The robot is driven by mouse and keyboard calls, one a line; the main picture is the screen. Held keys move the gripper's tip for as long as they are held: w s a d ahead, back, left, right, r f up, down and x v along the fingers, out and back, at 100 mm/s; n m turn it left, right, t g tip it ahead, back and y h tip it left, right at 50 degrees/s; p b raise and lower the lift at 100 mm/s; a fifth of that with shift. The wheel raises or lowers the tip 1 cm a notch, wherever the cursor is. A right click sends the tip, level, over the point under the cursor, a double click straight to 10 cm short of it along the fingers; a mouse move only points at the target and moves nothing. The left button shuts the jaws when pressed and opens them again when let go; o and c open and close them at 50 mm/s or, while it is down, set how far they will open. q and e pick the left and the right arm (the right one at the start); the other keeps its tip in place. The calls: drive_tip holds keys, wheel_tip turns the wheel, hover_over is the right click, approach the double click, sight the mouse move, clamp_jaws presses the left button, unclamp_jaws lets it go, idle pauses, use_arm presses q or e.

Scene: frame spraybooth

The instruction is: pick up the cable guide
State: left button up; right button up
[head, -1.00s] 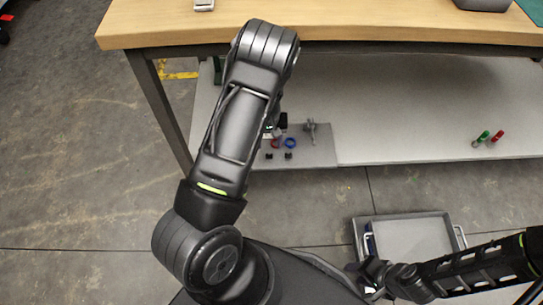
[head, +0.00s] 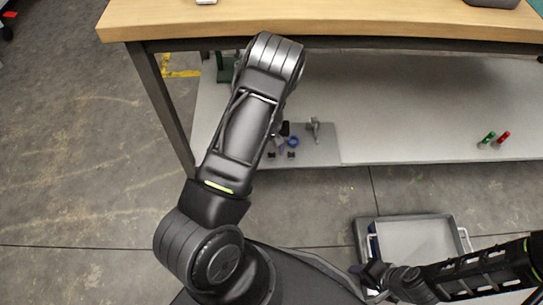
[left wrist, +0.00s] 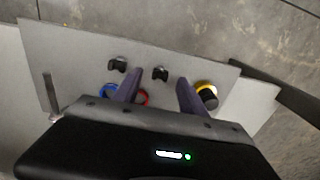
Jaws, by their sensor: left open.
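Two small black pieces that look like cable guides lie on a grey board: the left one (left wrist: 118,65) and the right one (left wrist: 160,73) in the left wrist view. They also show as small dark spots in the head view, at the left (head: 271,155) and right (head: 291,155). I cannot tell for sure which is the task's cable guide. My left gripper (left wrist: 158,79) is open and empty, its fingers reaching over the board, with the right black piece in line with the gap between them. In the head view my left forearm mostly hides this gripper. My right gripper (head: 372,274) is low, near a tray, its jaws unclear.
The grey board (head: 325,155) lies on the lower shelf (head: 400,110) under a wooden bench top (head: 330,20). A blue ring (left wrist: 109,91), a red ring (left wrist: 143,97) and a yellow-and-black piece (left wrist: 207,94) are near my left fingers. A metal fitting (head: 315,128) stands on the board.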

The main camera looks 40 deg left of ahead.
sight(272, 156)
use_arm(q)
wheel_tip(272, 156, down, 3)
drive_tip(key=shift+r, duration=0.2)
drive_tip(key=shift+c, duration=0.2)
clamp_jaws()
idle(0.6)
